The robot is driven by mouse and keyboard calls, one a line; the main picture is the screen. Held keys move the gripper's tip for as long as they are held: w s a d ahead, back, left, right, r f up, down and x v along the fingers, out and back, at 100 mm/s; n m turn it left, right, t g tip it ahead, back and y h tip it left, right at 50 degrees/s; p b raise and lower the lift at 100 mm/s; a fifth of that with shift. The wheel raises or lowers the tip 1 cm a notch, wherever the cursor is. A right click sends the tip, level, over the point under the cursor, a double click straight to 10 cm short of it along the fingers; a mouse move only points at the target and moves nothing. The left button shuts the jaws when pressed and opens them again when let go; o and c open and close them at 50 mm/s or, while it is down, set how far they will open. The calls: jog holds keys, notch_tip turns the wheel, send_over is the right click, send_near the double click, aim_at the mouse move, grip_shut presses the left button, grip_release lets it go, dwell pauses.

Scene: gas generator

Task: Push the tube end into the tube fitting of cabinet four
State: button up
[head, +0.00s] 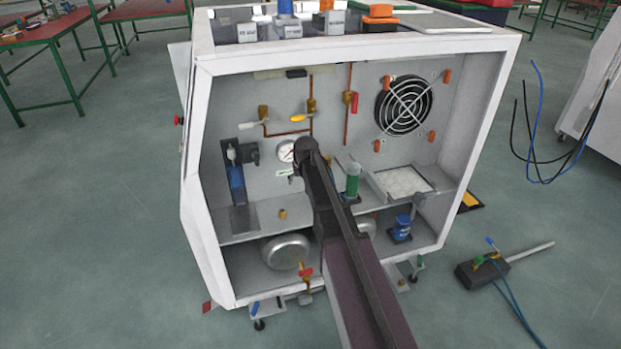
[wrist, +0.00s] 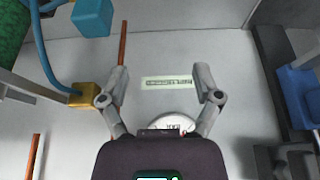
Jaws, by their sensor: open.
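The open white cabinet (head: 204,150) fills the middle of the head view; no number on it is readable. My gripper (wrist: 161,72) is open and empty in the wrist view, facing the grey back wall. A label strip (wrist: 167,82) shows between its fingers, with a round gauge (wrist: 172,122) partly behind the gripper body. A blue tube (wrist: 45,55) curves down to a brass fitting (wrist: 86,94) just left of the left finger. I cannot tell whether its end is seated there. In the head view my arm hides the gripper and this fitting.
A green cylinder (head: 353,179) stands on the shelf right of my arm. A blue filter (head: 237,182) is at left, and a fan (head: 403,105) at upper right. Black and blue tubes (head: 540,120) hang beside another cabinet at right.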

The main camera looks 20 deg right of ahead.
jog(key=a, duration=0.7)
jog(key=shift+a+r, duration=0.2)
jog(key=shift+r, duration=0.1)
dwell(0.7)
jog(key=s+f+g, duration=0.2)
jog(key=s+g, duration=0.2)
jog(key=s, duration=2.7)
notch_tip(320, 180, up, 27)
jog(key=p, duration=2.6)
jog(key=shift+w+p, duration=0.3)
jog(key=shift+p, duration=0.05)
jog(key=shift+f, duration=0.1)
